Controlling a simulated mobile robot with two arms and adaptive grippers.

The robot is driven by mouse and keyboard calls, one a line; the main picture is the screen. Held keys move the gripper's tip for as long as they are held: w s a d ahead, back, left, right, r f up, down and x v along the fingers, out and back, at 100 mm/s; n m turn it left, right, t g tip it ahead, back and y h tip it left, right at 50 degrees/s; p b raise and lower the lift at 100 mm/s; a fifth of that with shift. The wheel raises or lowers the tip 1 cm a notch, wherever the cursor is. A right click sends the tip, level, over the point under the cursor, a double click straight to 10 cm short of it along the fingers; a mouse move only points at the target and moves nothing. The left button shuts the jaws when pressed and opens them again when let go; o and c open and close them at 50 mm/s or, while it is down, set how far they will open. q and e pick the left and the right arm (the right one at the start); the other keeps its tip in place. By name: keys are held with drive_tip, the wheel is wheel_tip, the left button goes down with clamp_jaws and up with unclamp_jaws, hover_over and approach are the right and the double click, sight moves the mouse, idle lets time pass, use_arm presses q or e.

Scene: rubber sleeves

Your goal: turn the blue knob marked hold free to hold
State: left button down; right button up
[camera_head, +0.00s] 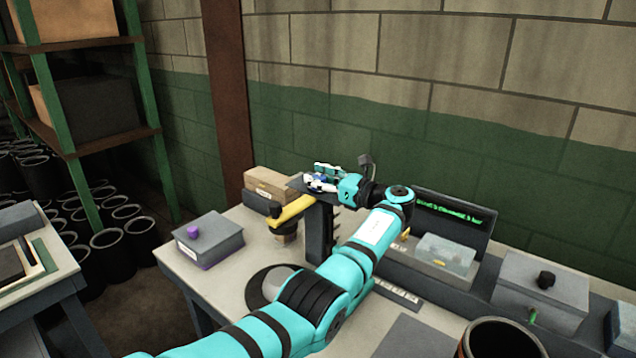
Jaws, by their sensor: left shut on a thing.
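My left gripper (325,174) reaches across the bench from the front and points left at the top of a dark post (319,232). A dark flat plate (297,184) sits beside the fingers at the post's top. My right gripper is not in view.
A yellow arm (291,212) juts left from the post, near a cardboard box (270,183). A grey box (208,244) with a purple knob stands left. A green-text display (452,211), a clear box (447,254) and a black-knobbed grey box (540,293) stand right. A dark cylinder (500,342) is in front.

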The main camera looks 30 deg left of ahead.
use_arm(q)
drive_tip(key=shift+d+f, duration=0.1)
drive_tip(key=shift+f, duration=0.2)
drive_tip(key=c, duration=1.3)
unclamp_jaws()
drive_tip(key=o, duration=0.5)
drive_tip(key=shift+d+r, duration=0.1)
drive_tip(key=shift+r, duration=0.15)
drive_tip(key=d, duration=1.2)
drive_tip(key=shift+s, duration=0.45)
